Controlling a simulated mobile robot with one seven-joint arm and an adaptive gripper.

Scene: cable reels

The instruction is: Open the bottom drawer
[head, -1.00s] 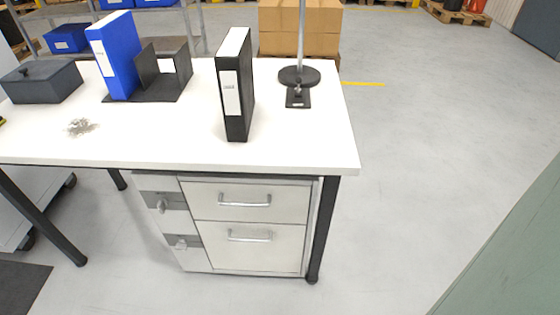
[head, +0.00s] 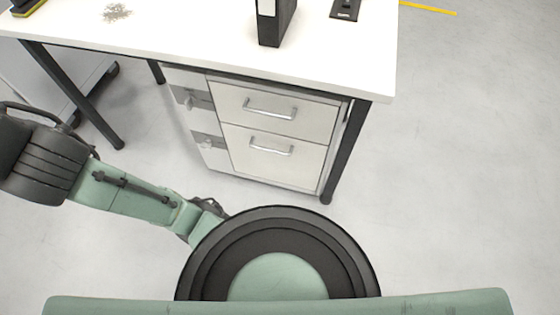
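The drawer cabinet stands under the white table, with two light grey drawer fronts. The bottom drawer (head: 255,164) is the lower, taller front, with a silver bar handle (head: 271,149) near its top. It looks shut. The top drawer (head: 290,121) also looks shut, with a similar handle (head: 270,112). My gripper (head: 208,205) shows only as a small dark part at the end of my green arm, in front of and below the cabinet's left side. It looks apart from the handles. Its fingers are mostly hidden, so I cannot tell their opening.
The white table (head: 190,35) overhangs the cabinet. A black table leg (head: 345,150) stands close at the cabinet's right side, another leg (head: 75,98) at left. A black binder (head: 275,22) stands on top. The floor to the right (head: 460,180) is clear.

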